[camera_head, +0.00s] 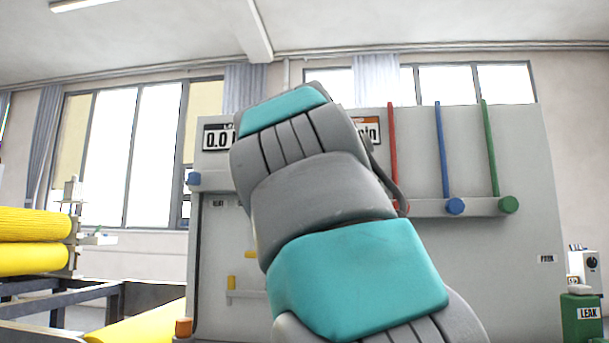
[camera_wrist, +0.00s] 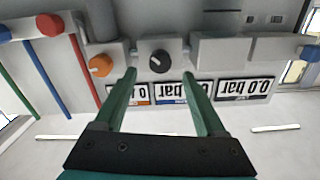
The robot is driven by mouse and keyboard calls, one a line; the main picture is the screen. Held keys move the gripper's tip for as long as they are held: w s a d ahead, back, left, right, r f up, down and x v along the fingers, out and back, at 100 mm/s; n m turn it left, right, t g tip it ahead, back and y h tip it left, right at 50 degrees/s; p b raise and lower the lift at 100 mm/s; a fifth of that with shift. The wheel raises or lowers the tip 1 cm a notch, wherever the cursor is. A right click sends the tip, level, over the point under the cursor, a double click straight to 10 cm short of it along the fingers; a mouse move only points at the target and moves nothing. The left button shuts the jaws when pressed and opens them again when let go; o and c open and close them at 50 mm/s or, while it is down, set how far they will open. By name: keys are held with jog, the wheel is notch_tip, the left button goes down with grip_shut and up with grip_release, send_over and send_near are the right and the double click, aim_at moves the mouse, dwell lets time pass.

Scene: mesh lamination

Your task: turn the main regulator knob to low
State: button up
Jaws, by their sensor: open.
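A black round knob (camera_wrist: 160,61) sits on a grey block of the panel in the wrist view, which shows the panel upside down. It looks like the main regulator knob, but I cannot read a label on it. A small pale mark shows on its face; its setting is too small to read. My gripper (camera_wrist: 159,74) is open, with its two green fingers on either side of the knob's line and nothing held. I cannot tell whether the fingertips touch the knob. In the head view my arm hides this part of the panel.
An orange knob (camera_wrist: 101,65) sits close beside the black one. Several displays line the panel, one (camera_wrist: 245,89) reading 0.0 bar. Red (camera_head: 393,150), blue (camera_head: 441,150) and green (camera_head: 491,150) pipes stand right of my arm. Yellow rolls (camera_head: 35,240) lie at left.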

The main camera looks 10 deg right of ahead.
jog(key=p+x, duration=0.1)
jog(key=x, duration=0.5)
jog(key=shift+f, duration=0.1)
grip_shut()
dwell(0.5)
